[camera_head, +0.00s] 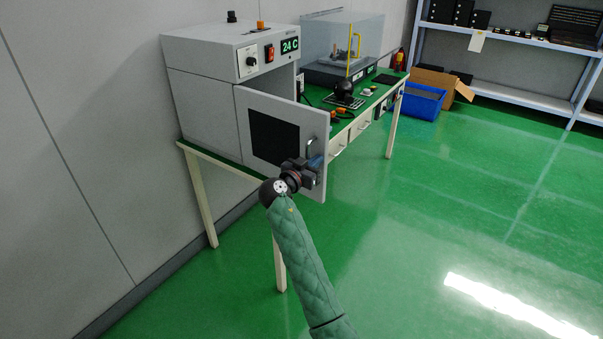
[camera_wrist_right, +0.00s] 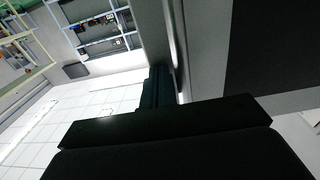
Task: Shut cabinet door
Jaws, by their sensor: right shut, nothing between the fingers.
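The grey cabinet (camera_head: 200,105) with a "24 C" display stands on the left end of a green-topped table. Its door (camera_head: 318,127) has a dark window and a curved handle and stands open, swung out toward me. My right gripper (camera_head: 314,172) is at the lower right of the door, by its outer edge below the handle. It is shut and empty. Whether it touches the door I cannot tell. In the right wrist view the door (camera_wrist_right: 205,50) with its dark window fills the right side, and the dark gripper body covers the bottom. My left gripper is not in view.
The table (camera_head: 232,157) stands along the wall and also holds a clear-covered machine (camera_head: 340,45) and small parts. A blue bin (camera_head: 422,100) and a cardboard box (camera_head: 445,82) are on the floor by shelves (camera_head: 510,40). The green floor at right is clear.

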